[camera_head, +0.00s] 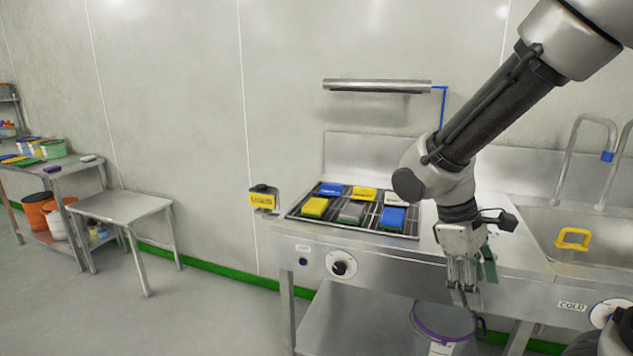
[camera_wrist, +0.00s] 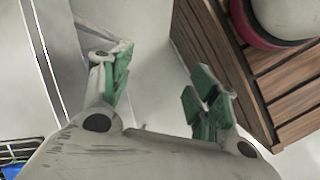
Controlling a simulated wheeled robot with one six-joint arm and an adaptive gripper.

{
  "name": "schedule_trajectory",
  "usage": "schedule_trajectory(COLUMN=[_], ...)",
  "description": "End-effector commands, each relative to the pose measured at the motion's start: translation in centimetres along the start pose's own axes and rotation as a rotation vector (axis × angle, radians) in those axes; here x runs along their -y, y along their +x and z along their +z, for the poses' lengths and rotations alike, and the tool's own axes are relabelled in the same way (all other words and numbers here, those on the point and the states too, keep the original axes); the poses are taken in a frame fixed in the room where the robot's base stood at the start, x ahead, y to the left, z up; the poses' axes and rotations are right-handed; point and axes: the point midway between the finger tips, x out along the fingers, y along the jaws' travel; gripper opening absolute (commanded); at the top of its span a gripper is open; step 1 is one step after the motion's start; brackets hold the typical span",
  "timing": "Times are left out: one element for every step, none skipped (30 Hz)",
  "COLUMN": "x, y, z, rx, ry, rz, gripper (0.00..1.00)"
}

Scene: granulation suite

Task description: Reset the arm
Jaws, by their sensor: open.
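My arm reaches in from the upper right in the head view. My gripper (camera_head: 465,293) points down in front of the steel counter's front edge (camera_head: 420,272). In the wrist view my gripper (camera_wrist: 158,90) shows its two green-padded fingers spread apart, with nothing between them. Pale floor shows below the fingers.
A rack (camera_head: 290,212) of blue, yellow and grey sponges sits on the counter left of my arm. A sink (camera_head: 590,240) with a yellow-handled item (camera_head: 573,238) is at right. A bucket (camera_head: 443,325) stands under the counter. A wooden slatted platform (camera_wrist: 235,75) is near the fingers. Floor at left is open.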

Motion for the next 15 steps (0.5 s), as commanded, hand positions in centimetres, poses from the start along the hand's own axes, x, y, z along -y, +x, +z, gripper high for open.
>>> schedule_trajectory(x=[-0.1,-0.1,-0.1,-0.2,-0.3,-0.5,-0.7,-0.8,-1.2,-1.5,-1.8,-2.2,-2.4,-2.6,-2.9], y=[-1.0,-1.5,-2.1,-2.6,-3.2,-3.9,-4.4,-4.8,-5.4,-5.8,-6.2,-6.6,-6.9,-7.1,-7.4], z=[1.2,1.8,2.7,3.4,4.0,5.0,5.7,6.5,7.5,8.3,9.0,10.0,10.6,11.2,11.8], rx=[-0.089,-0.137,-0.200,-0.247,-0.293,-0.352,-0.394,-0.431,-0.477,-0.508,-0.535,-0.568,-0.589,-0.606,-0.625], ry=[0.121,0.186,0.268,0.323,0.373,0.435,0.477,0.517,0.564,0.595,0.623,0.657,0.680,0.702,0.728], rz=[-0.052,-0.082,-0.119,-0.143,-0.164,-0.185,-0.195,-0.203,-0.203,-0.198,-0.189,-0.177,-0.169,-0.161,-0.152], gripper=[0.60,0.60,0.60,0.60,0.60,0.60,0.60,0.60,0.60,0.60,0.60,0.60,0.60,0.60,0.60])
